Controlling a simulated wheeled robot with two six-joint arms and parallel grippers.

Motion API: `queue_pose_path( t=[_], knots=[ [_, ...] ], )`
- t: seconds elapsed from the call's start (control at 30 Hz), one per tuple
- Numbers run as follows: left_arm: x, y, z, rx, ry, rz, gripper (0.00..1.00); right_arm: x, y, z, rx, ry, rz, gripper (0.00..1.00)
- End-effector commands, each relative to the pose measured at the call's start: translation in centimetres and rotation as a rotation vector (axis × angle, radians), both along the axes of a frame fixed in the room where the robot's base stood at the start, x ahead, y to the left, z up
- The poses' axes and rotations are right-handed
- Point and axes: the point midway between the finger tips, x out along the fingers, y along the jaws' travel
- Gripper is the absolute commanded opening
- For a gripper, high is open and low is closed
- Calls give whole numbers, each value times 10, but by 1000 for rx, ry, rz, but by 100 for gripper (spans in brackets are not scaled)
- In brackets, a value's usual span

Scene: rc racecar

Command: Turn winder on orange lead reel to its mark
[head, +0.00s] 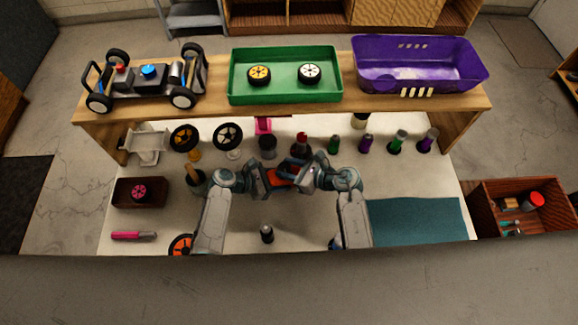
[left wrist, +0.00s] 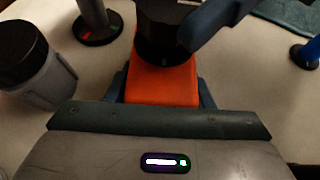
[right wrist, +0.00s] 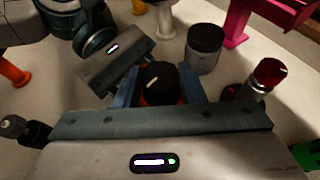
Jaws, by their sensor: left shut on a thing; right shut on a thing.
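The orange lead reel (head: 281,174) sits between my two grippers in the middle of the table in the head view. My left gripper (left wrist: 163,92) is shut on the reel's orange body (left wrist: 163,82), one finger on each side. The winder is a black round knob (right wrist: 162,73) on the reel, with a short white line on its top that slants slightly to the right. My right gripper (right wrist: 160,90) is shut on the winder, fingers on either side. The reel's target mark cannot be made out.
A dark-capped grey jar (right wrist: 205,48) and a red-topped bottle (right wrist: 262,80) stand close to my right gripper. Several bottles line the back. A wooden shelf (head: 215,112) bears a car chassis, a green tray (head: 285,97) and a purple basket (head: 420,85). A teal mat (head: 415,222) lies clear at right.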

Motion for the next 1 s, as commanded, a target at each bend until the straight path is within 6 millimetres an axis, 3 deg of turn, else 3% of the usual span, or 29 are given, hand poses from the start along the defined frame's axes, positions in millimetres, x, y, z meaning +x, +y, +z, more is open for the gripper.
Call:
queue_pose_path(
  t=[0.3, 0.8, 0.83, 0.93, 1.0],
  knots=[
    [0, -1, 0, -2, -1, -1, 27, -2, 1, -1, 0, 1, -121, 13],
    [0, -1, 1, -2, 0, -1, 27, -2, 1, -1, -1, 1, -140, 13],
    [0, -1, 1, -2, 0, -1, 27, -2, 1, -1, -1, 1, -140, 38],
    [0, -1, 1, -2, -1, 0, 27, -2, 1, -1, -1, 1, -140, 58],
    [0, -1, 1, -2, -1, 0, 27, -2, 1, -1, -1, 0, -139, 59]
  ],
)
